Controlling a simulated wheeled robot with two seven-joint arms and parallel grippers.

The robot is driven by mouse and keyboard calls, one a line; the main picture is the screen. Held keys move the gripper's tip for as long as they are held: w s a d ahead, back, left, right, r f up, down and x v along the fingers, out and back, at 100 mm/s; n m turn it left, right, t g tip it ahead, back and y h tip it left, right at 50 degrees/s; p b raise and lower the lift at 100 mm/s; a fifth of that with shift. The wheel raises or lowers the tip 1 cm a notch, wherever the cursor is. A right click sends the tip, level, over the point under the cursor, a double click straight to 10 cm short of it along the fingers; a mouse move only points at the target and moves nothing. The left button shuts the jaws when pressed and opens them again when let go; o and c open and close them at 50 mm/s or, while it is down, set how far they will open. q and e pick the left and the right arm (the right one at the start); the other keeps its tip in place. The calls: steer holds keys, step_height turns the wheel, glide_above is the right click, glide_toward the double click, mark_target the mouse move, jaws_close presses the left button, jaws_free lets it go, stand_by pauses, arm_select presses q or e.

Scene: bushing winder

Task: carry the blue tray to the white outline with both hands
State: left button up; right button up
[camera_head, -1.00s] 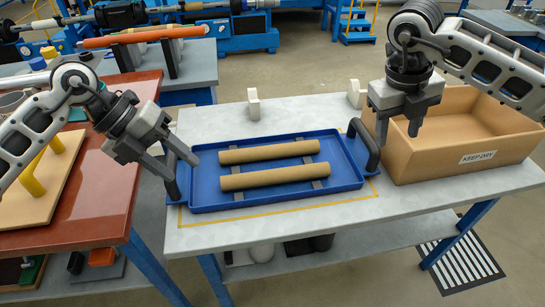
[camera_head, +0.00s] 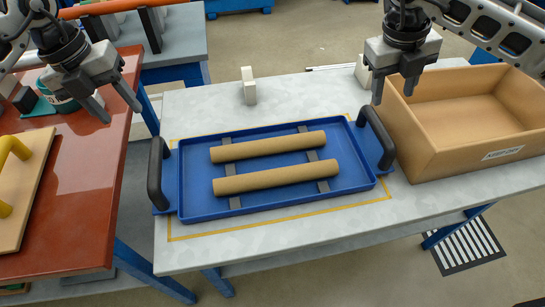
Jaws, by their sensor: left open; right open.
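The blue tray (camera_head: 275,199) lies flat on the light grey table, inside a yellow outline (camera_head: 280,208). It carries two brown tubes (camera_head: 268,147) lying on dark strips. Black handles stand at its left end (camera_head: 155,175) and right end (camera_head: 378,138). My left gripper (camera_head: 121,109) is open and empty, over the edge of the red table, up and left of the left handle. My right gripper (camera_head: 392,98) is open and empty, above the right handle and near the cardboard box. I cannot make out a white outline in this view.
An open cardboard box (camera_head: 468,115) stands close to the right of the tray. A small white block (camera_head: 248,86) stands behind the tray, and another (camera_head: 363,72) is partly behind my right gripper. The red table (camera_head: 85,180) with a yellow-handled board (camera_head: 22,185) is at left.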

mark_target(153, 147)
arm_select(q)
steer(key=d+f, duration=0.1)
steer(key=f, duration=0.3)
steer(key=d+f, duration=0.1)
steer(key=f, duration=0.9)
steer(key=shift+w+d+f, duration=0.15)
steer(key=shift+w+d, duration=0.05)
steer(key=shift+d, duration=0.2)
arm_select(e)
steer(key=d+f, duration=0.1)
steer(key=f, duration=0.3)
steer(key=d+f, duration=0.1)
steer(key=f, duration=0.9)
steer(key=shift+w+d+f, duration=0.15)
steer(key=shift+w+d, duration=0.05)
steer(key=shift+d, duration=0.2)
arm_select(q)
jaws_close()
arm_select(e)
jaws_close()
